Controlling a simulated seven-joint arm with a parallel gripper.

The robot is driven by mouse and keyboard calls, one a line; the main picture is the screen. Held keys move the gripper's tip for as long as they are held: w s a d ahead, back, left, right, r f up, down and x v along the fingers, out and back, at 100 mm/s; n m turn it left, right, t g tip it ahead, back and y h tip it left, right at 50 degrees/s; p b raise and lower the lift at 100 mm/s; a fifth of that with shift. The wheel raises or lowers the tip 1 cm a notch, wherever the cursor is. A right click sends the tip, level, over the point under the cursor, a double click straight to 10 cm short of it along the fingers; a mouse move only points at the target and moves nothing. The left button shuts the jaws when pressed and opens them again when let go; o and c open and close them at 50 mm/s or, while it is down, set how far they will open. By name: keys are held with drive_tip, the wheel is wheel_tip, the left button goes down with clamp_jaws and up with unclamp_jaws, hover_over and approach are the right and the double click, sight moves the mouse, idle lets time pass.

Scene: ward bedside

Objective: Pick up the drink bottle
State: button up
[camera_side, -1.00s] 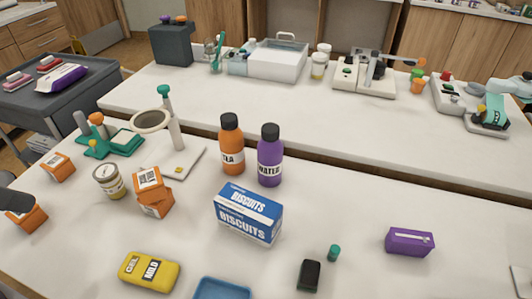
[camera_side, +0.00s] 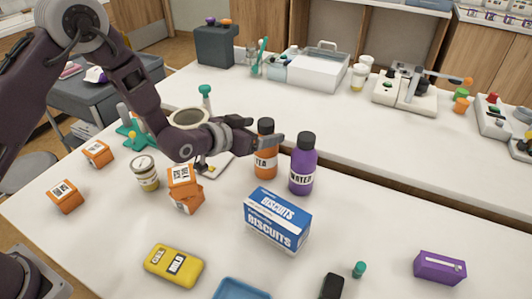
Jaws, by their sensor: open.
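Two dark-capped drink bottles stand upright side by side on the near table. The orange bottle (camera_side: 265,168) has a label reading TEA, and the purple bottle (camera_side: 302,172) is labelled WATER. My gripper (camera_side: 262,130) reaches in from the left at the height of the orange bottle's upper part. Its jaws are open, and one finger crosses in front of that bottle below the cap, hiding part of it. I cannot tell whether the finger touches the bottle. The purple bottle is just right of the fingertip.
A blue-white biscuits box (camera_side: 277,220) stands in front of the bottles. Orange cartons (camera_side: 185,190), a labelled jar (camera_side: 145,173) and a ring-topped stand (camera_side: 190,117) are to the left. A yellow pack (camera_side: 174,262) lies in front. Table right of the purple bottle is clear.

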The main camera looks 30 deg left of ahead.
sight(258, 154)
wheel_tip(258, 154, down, 8)
drive_tip(key=shift+d+r, duration=0.1)
drive_tip(key=shift+r, duration=0.15)
drive_tip(key=x, duration=0.5)
drive_tip(key=shift+r, duration=0.2)
drive_tip(key=c, duration=1.8)
